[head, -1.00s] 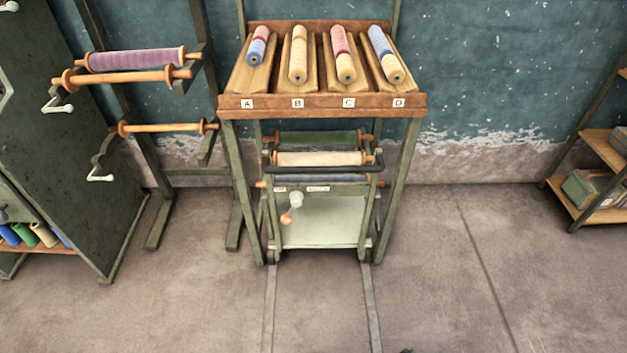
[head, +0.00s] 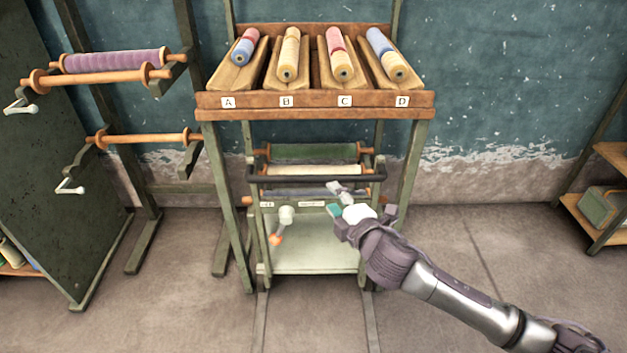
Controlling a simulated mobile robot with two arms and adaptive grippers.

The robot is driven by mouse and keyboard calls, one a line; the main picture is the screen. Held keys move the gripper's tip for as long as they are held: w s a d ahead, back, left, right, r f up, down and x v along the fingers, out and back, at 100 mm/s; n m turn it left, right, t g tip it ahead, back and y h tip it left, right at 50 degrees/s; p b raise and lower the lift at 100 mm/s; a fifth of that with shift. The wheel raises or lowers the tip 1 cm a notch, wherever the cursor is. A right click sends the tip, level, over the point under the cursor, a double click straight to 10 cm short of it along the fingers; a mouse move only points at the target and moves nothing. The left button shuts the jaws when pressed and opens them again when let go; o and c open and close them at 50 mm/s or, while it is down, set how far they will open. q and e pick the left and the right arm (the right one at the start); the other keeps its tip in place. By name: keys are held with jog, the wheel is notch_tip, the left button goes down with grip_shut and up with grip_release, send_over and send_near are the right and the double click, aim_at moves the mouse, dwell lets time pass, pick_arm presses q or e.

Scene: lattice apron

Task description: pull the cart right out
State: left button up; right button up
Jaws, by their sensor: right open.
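The cart (head: 310,258) stands under the wooden rack, between its green legs, on two floor rails. It has a pale lower tray, rollers with green and cream cloth, and a dark push bar (head: 285,179) across its front. A crank with an orange knob (head: 276,239) hangs at its left front. My right gripper (head: 336,199) is open and empty, in front of the cart's right half, just below the bar in the picture. I cannot tell whether it touches the cart. It hides part of the front panel. My left gripper is not in view.
The rack (head: 315,105) above holds several rolls in slots marked A to D. A roller stand (head: 140,137) and a dark green cabinet (head: 60,170) are at the left. A shelf (head: 600,220) is at the right. The floor along the rails (head: 260,320) is clear.

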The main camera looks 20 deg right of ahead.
aim_at(317, 181)
jog(key=b+x, duration=0.1)
jog(key=x, duration=0.9)
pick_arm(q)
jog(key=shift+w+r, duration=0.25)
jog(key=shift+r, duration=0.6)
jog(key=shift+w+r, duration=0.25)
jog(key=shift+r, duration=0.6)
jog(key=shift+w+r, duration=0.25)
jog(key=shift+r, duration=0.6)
pick_arm(e)
jog(key=shift+w+a+f, duration=0.1)
jog(key=shift+w, duration=0.5)
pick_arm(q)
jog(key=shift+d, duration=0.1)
pick_arm(e)
grip_shut()
